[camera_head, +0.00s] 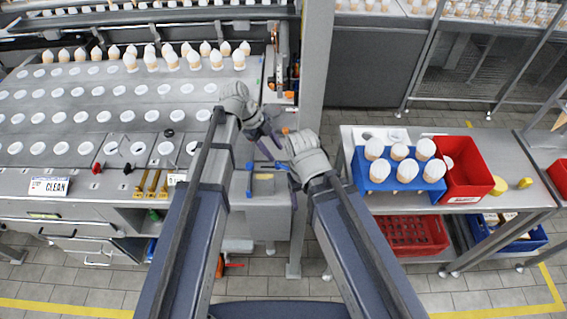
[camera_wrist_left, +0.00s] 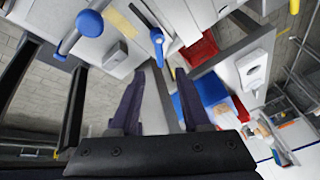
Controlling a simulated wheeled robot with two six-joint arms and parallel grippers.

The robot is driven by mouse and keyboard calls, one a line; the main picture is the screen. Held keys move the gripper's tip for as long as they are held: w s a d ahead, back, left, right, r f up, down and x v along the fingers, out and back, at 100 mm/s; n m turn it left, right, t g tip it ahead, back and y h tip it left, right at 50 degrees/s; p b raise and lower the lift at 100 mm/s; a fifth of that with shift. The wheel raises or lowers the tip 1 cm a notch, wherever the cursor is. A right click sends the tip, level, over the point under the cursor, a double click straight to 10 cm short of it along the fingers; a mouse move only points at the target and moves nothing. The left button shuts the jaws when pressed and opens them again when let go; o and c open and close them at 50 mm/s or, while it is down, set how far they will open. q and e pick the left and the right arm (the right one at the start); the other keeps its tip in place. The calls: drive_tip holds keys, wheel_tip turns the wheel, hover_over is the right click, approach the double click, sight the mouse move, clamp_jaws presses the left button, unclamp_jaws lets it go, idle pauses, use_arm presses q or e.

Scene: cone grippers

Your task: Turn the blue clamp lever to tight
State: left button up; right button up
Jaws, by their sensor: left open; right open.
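In the left wrist view a small blue lever (camera_wrist_left: 157,42) with a rounded end stands on a pale surface, just beyond and between the fingertips of my left gripper (camera_wrist_left: 160,76). A larger blue handle (camera_wrist_left: 84,28) with knobbed ends is further left. I cannot tell for sure which is the clamp lever; the small one looks most like it. In the head view my left gripper (camera_head: 267,143) is open and empty above the narrow grey stand. A thin blue part (camera_head: 249,178) shows there. My right gripper (camera_head: 289,183) is open, close by and lower, and partly hides the stand.
A grey post (camera_head: 313,70) rises just behind the grippers. At left is a perforated table (camera_head: 80,105) with white cones along its back. At right a bench (camera_head: 360,134) carries a blue rack (camera_head: 383,185) of cones and a red bin (camera_head: 467,178).

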sight(285, 167)
use_arm(q)
drive_tip(key=shift+f, duration=0.1)
drive_tip(key=b+x, duration=0.7)
drive_tip(key=shift+d+f, duration=0.15)
drive_tip(key=shift+f, duration=0.2)
drive_tip(key=shift+r, duration=0.1)
drive_tip(key=shift+c, duration=0.4)
clamp_jaws()
